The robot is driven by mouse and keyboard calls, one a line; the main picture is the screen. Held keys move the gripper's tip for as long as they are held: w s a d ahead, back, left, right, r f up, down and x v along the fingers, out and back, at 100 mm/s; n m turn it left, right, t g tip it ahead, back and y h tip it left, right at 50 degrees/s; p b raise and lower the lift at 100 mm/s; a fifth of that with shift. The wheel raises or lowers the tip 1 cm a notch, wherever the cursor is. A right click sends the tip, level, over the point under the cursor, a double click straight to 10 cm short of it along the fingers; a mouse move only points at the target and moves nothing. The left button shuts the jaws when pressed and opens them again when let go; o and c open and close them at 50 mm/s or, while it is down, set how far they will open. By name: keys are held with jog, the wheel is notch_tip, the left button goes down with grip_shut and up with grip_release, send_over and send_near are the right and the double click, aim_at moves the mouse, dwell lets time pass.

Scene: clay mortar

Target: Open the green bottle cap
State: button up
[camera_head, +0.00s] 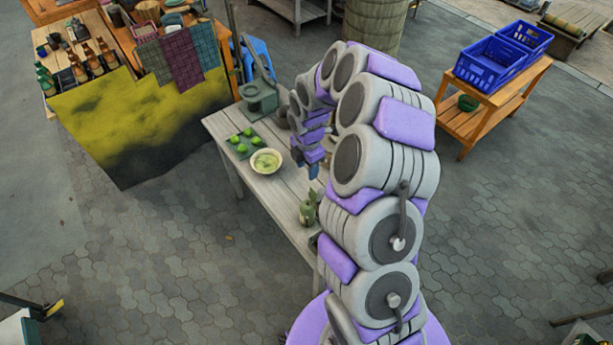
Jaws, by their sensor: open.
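A green bottle (307,218) stands upright at the near right edge of the wooden table, close to my arm. A greenish top shows on it, but the cap is too small to make out clearly. My gripper (313,170) hangs over the table, behind and above the bottle and apart from it. Its dark blue fingers point down, open, with nothing seen between them. My purple and grey arm arches over the table's right side and hides part of it.
On the wooden table (262,192) are a pale bowl (266,161), several green fruits on a dark mat and a grey-green press (258,95). A cluttered stall with several bottles stands at the left. Blue crates (490,62) sit on a bench at the right. Paved floor is open between them.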

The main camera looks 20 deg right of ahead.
notch_tip(320, 180, up, 3)
jog(key=shift+f, duration=0.1)
dwell(0.6)
jog(key=s+a+r+m+b, duration=0.3)
jog(key=s+m+b, duration=0.1)
jog(key=s, duration=0.3)
jog(key=s+a+r+m+b, duration=0.3)
jog(key=s+m+b, duration=0.15)
jog(key=s, duration=0.35)
jog(key=s+f+m+g+b, duration=0.1)
jog(key=s+f+m+b, duration=0.2)
jog(key=s+m+b, duration=0.4)
jog(key=s+m, duration=0.6)
jog(key=s, duration=0.8)
jog(key=shift+s+g, duration=0.15)
jog(key=shift+g, duration=0.25)
